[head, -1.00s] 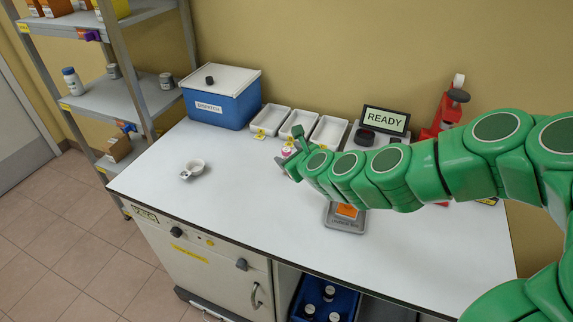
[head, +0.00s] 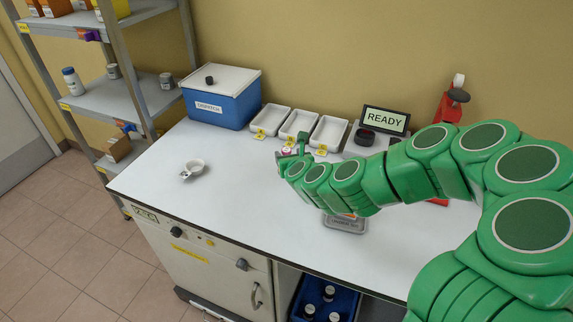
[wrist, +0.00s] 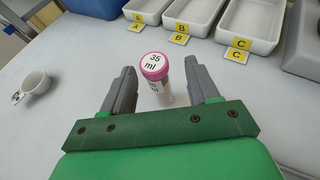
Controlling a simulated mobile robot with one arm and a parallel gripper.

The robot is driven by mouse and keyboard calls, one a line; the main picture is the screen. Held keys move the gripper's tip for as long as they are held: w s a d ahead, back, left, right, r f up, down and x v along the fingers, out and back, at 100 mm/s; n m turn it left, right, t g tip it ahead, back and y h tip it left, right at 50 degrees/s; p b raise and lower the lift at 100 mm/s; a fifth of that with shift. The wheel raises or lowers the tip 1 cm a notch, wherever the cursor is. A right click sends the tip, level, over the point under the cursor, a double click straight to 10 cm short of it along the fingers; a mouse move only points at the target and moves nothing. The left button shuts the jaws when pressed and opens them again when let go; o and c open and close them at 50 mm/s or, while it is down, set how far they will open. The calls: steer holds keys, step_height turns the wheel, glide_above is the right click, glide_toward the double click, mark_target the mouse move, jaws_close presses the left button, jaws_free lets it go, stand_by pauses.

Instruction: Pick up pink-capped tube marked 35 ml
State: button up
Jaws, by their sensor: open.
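The pink-capped tube (wrist: 154,67) stands upright on the white bench, with "35 ml" on its cap, in the wrist view. In the head view only its pink cap (head: 286,151) shows, beside my gripper (head: 292,155). In the wrist view my gripper (wrist: 158,88) is open, with one grey finger to the left of the tube and one to the right. The tube stands between and slightly beyond the fingers, with a gap on each side. Its lower end is partly hidden by my gripper's green body.
White trays (head: 299,124) with yellow tags A, B and C stand behind the tube. A small white cup (head: 195,164) is to the left. A blue lidded box (head: 221,112) and a READY display (head: 384,121) stand at the back.

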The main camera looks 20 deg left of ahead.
steer(key=x, duration=0.3)
steer(key=shift+s+a+f, duration=0.1)
steer(key=shift+s+f, duration=0.1)
steer(key=shift+f, duration=0.1)
steer(key=shift+w+a+f, duration=0.2)
steer(key=shift+w+a, duration=0.2)
steer(key=shift+w, duration=0.1)
steer(key=shift+c, duration=0.2)
steer(key=c, duration=1)
